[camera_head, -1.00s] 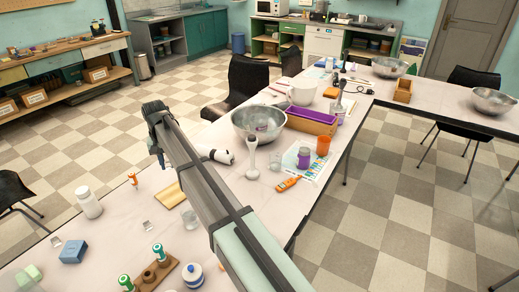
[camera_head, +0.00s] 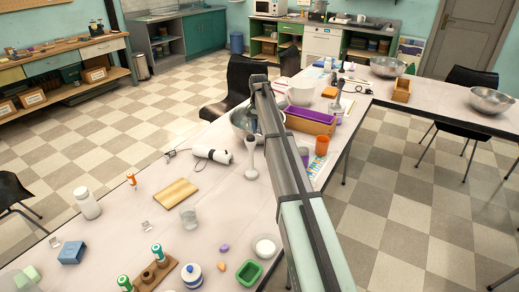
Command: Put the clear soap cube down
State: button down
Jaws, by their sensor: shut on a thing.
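My arm reaches from the lower right up to the large steel bowl (camera_head: 238,115). My gripper (camera_head: 252,125) points down at the bowl, its fingertips mostly hidden by the arm and the bowl. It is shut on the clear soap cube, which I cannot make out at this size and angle. I cannot tell whether the fingertips are inside the bowl or above it. Two small clear pieces lie on the table, one near the middle (camera_head: 146,225) and one at the left (camera_head: 56,242).
A white immersion blender (camera_head: 250,160) stands just in front of the bowl. A white cylinder (camera_head: 212,154) lies to its left. A wooden tray with purple contents (camera_head: 310,122) stands right of the bowl. A wooden board (camera_head: 177,193) and glass beaker (camera_head: 189,217) are nearer.

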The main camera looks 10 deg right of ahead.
jog(key=w+d+m, duration=0.1)
jog(key=d+m, duration=0.1)
jog(key=d, duration=1)
jog(key=shift+d+f, duration=0.2)
jog(key=shift+f, duration=7.35)
jog(key=shift+f, duration=0.1)
jog(key=c, duration=0.9)
grip_release()
notch_tip(320, 180, up, 12)
jog(key=shift+r, duration=0.15)
